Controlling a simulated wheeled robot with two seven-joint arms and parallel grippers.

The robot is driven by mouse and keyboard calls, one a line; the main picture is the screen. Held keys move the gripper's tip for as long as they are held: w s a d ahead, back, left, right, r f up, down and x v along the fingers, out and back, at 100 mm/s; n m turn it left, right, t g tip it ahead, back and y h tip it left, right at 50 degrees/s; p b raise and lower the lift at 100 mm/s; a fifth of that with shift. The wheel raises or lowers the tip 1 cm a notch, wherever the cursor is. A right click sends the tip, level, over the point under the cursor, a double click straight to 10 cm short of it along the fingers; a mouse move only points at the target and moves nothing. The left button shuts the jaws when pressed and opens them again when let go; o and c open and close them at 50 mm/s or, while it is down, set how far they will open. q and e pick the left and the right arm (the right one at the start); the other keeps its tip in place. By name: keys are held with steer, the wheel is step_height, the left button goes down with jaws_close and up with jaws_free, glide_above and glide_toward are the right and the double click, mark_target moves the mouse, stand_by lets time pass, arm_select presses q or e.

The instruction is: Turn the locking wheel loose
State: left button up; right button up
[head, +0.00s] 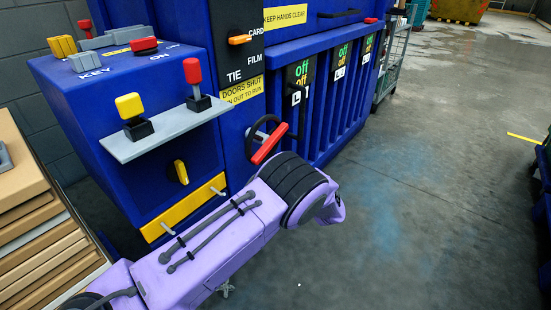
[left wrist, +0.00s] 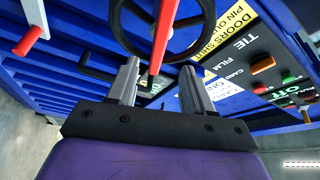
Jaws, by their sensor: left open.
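The locking wheel (head: 253,132) is a black ring with a red handle bar (head: 268,144), on the front of the blue machine, partly hidden by my left arm in the head view. In the left wrist view the wheel (left wrist: 205,34) fills the top middle, and its red bar (left wrist: 162,38) points down towards my gripper. My left gripper (left wrist: 158,88) is open, with its two grey fingers apart and the bar's lower end appearing between them. I cannot tell whether they touch it. The fingers are hidden in the head view. My right gripper is not in view.
The blue machine carries a control shelf (head: 165,135) with yellow and red levers left of the wheel, and a yellow bar (head: 183,208) below. Barred doors (head: 345,110) stand to the right. Stacked cardboard (head: 30,235) is at far left.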

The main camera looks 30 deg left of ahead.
mark_target(273, 145)
arm_select(q)
steer(key=x, duration=0.9)
steer(key=shift+a, duration=0.35)
jaws_close()
steer(key=shift+b, duration=0.3)
